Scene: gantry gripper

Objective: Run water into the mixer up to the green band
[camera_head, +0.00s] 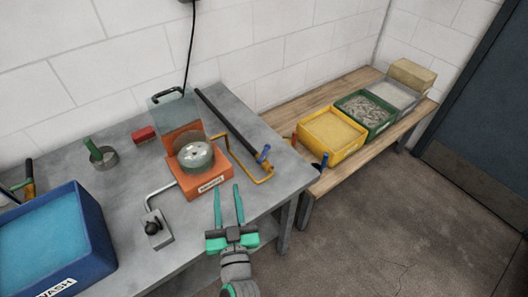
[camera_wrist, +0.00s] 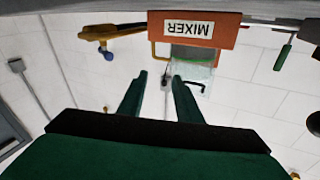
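The mixer (camera_head: 205,182) is an orange base on the grey bench, with a round metal bowl (camera_head: 196,157) on it and a clear hood standing behind. Its label also shows upside down in the wrist view (camera_wrist: 195,27). A yellow bent pipe (camera_head: 264,178) with a blue handle (camera_head: 264,154) is at the mixer's right. A grey bent rod runs from the mixer's left to a small block with a black knob (camera_head: 153,227). My gripper (camera_head: 227,188) is open and empty, in front of the mixer's right corner.
A blue WASH bin (camera_head: 97,232) stands front left. A green-handled ring (camera_head: 103,156) and red block (camera_head: 145,134) lie behind. Yellow (camera_head: 331,153), green (camera_head: 364,125) and grey bins stand on the wooden bench.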

